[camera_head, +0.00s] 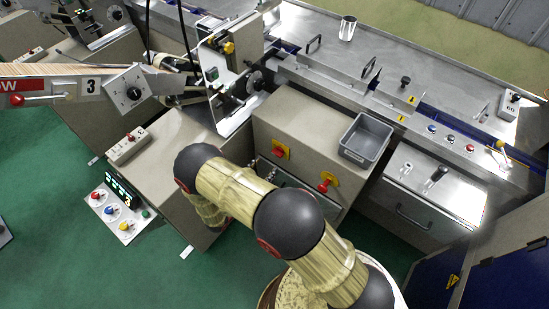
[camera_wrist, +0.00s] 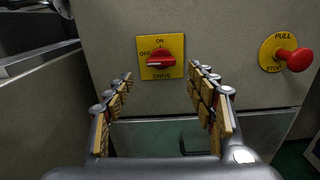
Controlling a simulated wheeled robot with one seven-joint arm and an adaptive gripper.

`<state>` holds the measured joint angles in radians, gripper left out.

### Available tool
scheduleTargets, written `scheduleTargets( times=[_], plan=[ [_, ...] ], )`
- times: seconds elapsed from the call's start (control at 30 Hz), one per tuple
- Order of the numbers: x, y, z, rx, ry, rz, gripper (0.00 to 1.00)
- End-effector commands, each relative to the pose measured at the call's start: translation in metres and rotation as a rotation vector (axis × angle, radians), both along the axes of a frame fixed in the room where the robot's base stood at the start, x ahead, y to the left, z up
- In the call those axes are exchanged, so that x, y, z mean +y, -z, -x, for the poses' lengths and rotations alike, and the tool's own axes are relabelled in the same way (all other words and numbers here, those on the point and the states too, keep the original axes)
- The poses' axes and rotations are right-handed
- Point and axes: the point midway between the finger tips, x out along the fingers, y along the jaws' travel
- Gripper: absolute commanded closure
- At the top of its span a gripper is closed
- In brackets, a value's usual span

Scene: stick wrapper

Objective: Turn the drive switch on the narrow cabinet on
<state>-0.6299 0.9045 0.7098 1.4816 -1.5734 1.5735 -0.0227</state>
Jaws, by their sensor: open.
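The drive switch (camera_wrist: 160,62) is a red knob on a yellow plate marked ON at the top, OFF at the left and DRIVE below. Its bar lies about horizontal, towards OFF. In the head view the switch (camera_head: 280,150) is on the front of the beige narrow cabinet (camera_head: 300,121). My gripper (camera_wrist: 161,72) is open and empty in the wrist view. Its fingers spread either side of the switch's lower part in the picture, apart from the knob. In the head view my arm hides most of the gripper.
A red PULL STOP button (camera_wrist: 299,60) on a yellow plate is right of the switch; it also shows in the head view (camera_head: 327,184). A grey bin (camera_head: 366,139) sits on the cabinet top. A control panel (camera_head: 119,211) stands left. Green floor is clear at lower left.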

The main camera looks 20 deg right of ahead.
Motion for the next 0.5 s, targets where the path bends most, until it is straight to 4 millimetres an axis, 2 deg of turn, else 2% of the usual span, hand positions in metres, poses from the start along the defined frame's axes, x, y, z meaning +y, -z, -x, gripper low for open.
scheduleTargets(
  times=[0.3,0.5],
  plan=[
    [-0.041,0.001,-0.027,0.001,0.006,-0.002,0.44],
    [-0.055,0.001,-0.038,0.003,0.005,-0.002,0.44]
  ],
)
